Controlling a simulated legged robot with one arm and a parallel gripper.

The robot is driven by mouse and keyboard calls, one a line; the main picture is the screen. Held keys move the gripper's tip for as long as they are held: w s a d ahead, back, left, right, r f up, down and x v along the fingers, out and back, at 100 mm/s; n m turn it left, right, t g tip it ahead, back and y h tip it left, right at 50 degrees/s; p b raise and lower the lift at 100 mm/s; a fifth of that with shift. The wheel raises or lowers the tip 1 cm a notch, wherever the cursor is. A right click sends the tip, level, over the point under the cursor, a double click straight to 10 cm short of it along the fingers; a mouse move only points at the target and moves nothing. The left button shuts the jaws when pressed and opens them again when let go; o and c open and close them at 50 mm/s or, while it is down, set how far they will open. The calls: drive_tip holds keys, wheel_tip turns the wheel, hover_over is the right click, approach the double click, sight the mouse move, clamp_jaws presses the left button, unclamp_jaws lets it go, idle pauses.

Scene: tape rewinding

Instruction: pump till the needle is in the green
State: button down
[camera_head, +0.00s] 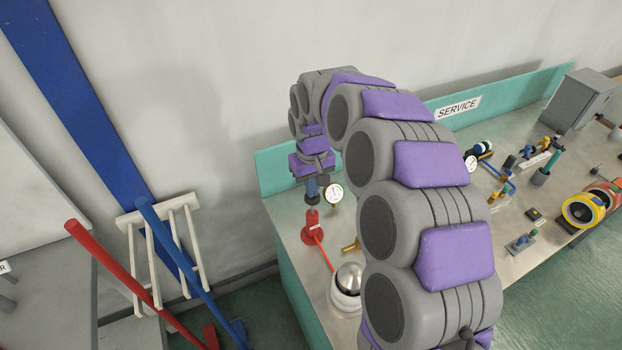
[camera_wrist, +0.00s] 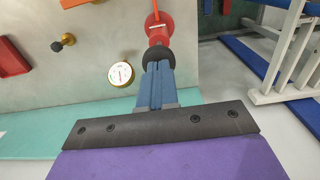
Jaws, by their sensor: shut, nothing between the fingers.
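The red hand pump (camera_head: 312,228) stands on the steel bench near its left end, with an orange-red hose leading from its base. It also shows in the wrist view (camera_wrist: 160,34), topped by a dark round knob (camera_wrist: 157,54). My gripper (camera_head: 312,197) points down over the pump. Its blue fingers (camera_wrist: 157,70) are shut together with nothing between them, their tips at or just above the knob; I cannot tell whether they touch. The white round gauge (camera_head: 333,193) stands beside the pump, also in the wrist view (camera_wrist: 121,74). Its needle and green zone are too small to read.
A silver dome on a white base (camera_head: 347,285) and a brass fitting (camera_head: 350,246) sit near the pump. Valves, pipes and a yellow reel (camera_head: 578,211) lie farther right. A teal backboard (camera_head: 280,170) runs behind. A white rack (camera_head: 160,215) with red and blue bars stands left.

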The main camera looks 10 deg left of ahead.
sight(312, 201)
drive_tip(key=shift+f, duration=0.2)
wheel_tip(312, 201, down, 4)
drive_tip(key=shift+s+d+f+p, duration=0.1)
drive_tip(key=shift+f+p, duration=0.1)
drive_tip(key=shift+p, duration=0.2)
drive_tip(key=shift+s+f, duration=0.1)
drive_tip(key=shift+f, duration=0.1)
wheel_tip(312, 201, up, 18)
drive_tip(key=p, duration=0.3)
idle(0.3)
idle(1.0)
